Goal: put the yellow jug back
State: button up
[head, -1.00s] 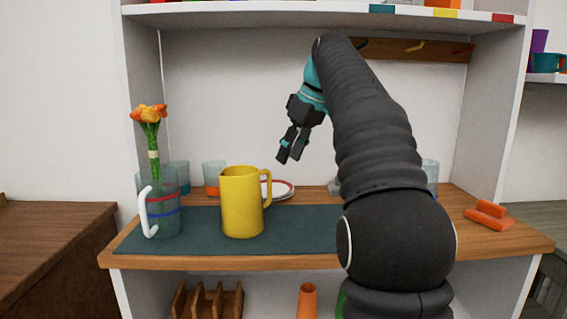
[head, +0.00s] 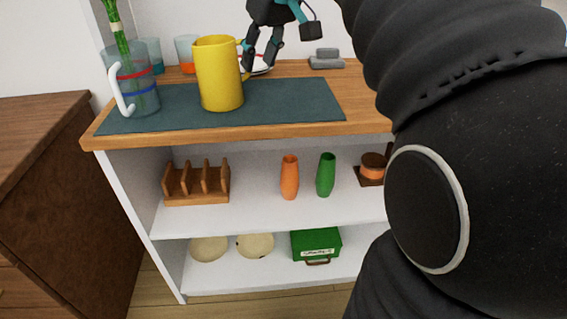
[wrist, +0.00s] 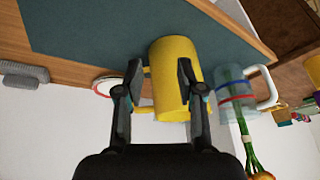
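The yellow jug (head: 218,80) stands upright on the dark teal mat (head: 290,100) on the wooden top, with its handle toward the right in the head view. My gripper (head: 260,58) is beside the handle, at about the height of the jug's upper half. In the wrist view my gripper (wrist: 160,68) is open, its two fingers apart. There the jug (wrist: 172,55) shows beyond the fingers, with the right finger overlapping its body and the handle between the fingers. I cannot tell whether they touch. Part of the handle is hidden in the head view.
A glass jug (head: 135,90) with flower stems stands left of the yellow jug. Glasses and a plate are behind. The shelf below holds a wooden rack (head: 196,188), an orange vase (head: 289,178) and a green vase (head: 326,175). A green box (head: 316,243) is lower. The mat's right part is clear.

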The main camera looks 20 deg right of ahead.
jog(key=s+a+f+m+t+h, duration=0.1)
jog(key=s+a+f+m, duration=0.2)
jog(key=s+f, duration=1.6)
notch_tip(320, 180, down, 4)
jog(key=shift+s+a+r+h, duration=0.25)
jog(key=shift+a+h, duration=0.15)
jog(key=shift+a, duration=0.1)
